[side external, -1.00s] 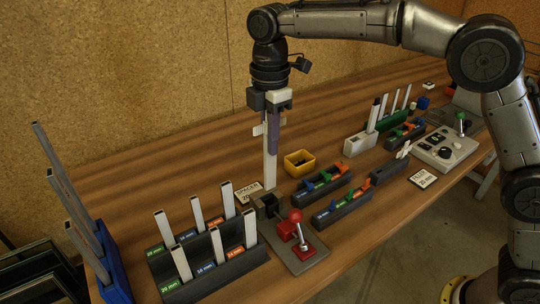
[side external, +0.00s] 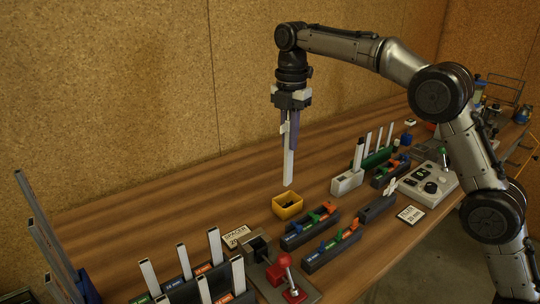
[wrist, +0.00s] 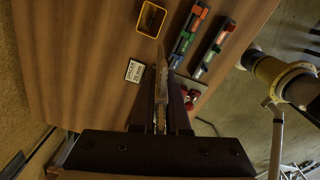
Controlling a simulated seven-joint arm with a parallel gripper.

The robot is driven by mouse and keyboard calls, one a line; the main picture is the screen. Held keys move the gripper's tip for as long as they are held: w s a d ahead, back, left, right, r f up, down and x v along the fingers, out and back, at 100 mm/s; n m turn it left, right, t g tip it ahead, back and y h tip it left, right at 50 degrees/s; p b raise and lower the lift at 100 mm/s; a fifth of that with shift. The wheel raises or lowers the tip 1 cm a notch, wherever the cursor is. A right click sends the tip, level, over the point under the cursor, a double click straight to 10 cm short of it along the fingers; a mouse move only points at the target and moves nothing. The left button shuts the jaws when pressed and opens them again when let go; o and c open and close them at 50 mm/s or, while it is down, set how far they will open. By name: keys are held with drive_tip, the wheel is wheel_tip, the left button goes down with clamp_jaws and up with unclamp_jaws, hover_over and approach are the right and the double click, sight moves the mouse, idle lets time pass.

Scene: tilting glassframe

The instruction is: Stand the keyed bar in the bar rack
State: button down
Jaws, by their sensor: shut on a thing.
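My gripper (side external: 291,128) is shut on a long, pale bar (side external: 289,165), which hangs upright with a small tab near the fingers. The bar's lower end appears clear of the table, behind the yellow bin. In the wrist view the bar (wrist: 161,85) shows end-on between the two dark fingers. A black rack (side external: 182,294) with several upright pale bars and coloured size labels stands at the lower left, partly cut off by the frame. A white block (side external: 346,182) and a green rack (side external: 377,158) with upright bars stand right of my gripper. I cannot tell which is the bar rack.
A yellow bin (side external: 276,208) stands below my gripper. A fixture with a red-knobbed lever (side external: 284,262) is at the front. Two dark trays (side external: 300,238) with coloured clips, a SPACER card (side external: 234,236) and a FILLER card (side external: 411,215) lie nearby. The table's back left is clear.

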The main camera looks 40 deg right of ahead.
drive_tip(key=d+f+m, duration=0.1)
drive_tip(key=d+m, duration=0.2)
drive_tip(key=d, duration=1.9)
drive_tip(key=shift+w+d+f, duration=0.2)
drive_tip(key=shift+w+d, duration=0.05)
drive_tip(key=shift+d, duration=0.1)
drive_tip(key=shift+f, duration=2.9)
wheel_tip(320, 180, down, 6)
idle(0.8)
drive_tip(key=c, duration=0.8)
unclamp_jaws()
drive_tip(key=shift+c, duration=0.2)
wheel_tip(320, 180, up, 14)
drive_tip(key=shift+f, duration=0.15)
